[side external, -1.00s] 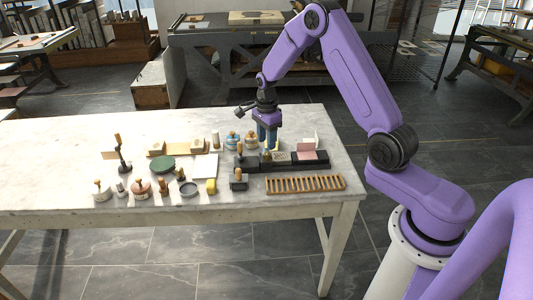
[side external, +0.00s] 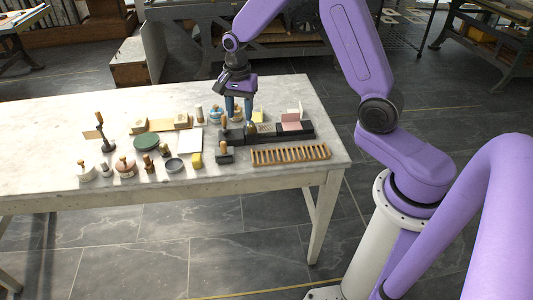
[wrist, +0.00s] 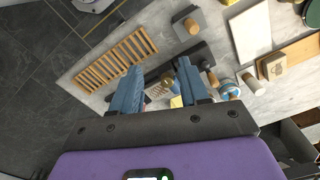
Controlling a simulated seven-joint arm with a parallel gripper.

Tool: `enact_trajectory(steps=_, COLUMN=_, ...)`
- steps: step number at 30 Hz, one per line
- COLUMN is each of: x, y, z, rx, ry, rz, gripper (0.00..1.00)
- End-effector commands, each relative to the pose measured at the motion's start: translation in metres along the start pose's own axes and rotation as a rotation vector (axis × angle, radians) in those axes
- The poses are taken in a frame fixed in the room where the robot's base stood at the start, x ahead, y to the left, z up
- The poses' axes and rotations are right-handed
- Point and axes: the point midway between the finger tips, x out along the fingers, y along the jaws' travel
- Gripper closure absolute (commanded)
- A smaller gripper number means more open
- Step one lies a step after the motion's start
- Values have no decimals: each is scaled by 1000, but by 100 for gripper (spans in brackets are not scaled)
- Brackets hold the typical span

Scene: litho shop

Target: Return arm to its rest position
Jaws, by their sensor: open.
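My gripper (side external: 239,118) is open, its blue fingers pointing down above the far right part of the table, by a long black holder (side external: 293,137). The fingers partly hide the black holder there. In the side external view, my arm is bent and reaches out from its base at the right over the table.
The pale table (side external: 130,190) holds a slotted wooden rack (side external: 290,154), a green round pad (side external: 147,142), a white sheet (side external: 190,141), a dark round dish (side external: 174,165) and several handled stamps.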

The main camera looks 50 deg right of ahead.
Motion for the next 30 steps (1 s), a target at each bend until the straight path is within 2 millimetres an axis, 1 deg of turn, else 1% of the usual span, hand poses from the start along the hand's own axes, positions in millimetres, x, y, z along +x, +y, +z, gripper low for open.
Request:
enact_trajectory(steps=1, x=-8, y=5, z=15, rx=-96, ry=1, rz=-3, gripper=55)
enact_trajectory(steps=3, x=-18, y=12, z=34, rx=-229, ry=1, rz=-6, gripper=55)
enact_trajectory(steps=8, x=-37, y=35, z=74, rx=-529, ry=1, rz=-9, gripper=55)
enact_trajectory(steps=11, x=-47, y=54, z=97, rx=-718, ry=1, rz=-11, gripper=55)
enact_trajectory(steps=15, x=-60, y=85, z=125, rx=-982, ry=2, rz=-15, gripper=55)
enact_trajectory(steps=20, x=-72, y=126, z=150, rx=-1284, ry=3, rz=-19, gripper=55)
enact_trajectory(steps=24, x=-79, y=164, z=167, rx=-1549, ry=3, rz=-23, gripper=55)
enact_trajectory(steps=30, x=-86, y=220, z=180, rx=-1917, ry=5, rz=-29, gripper=55)
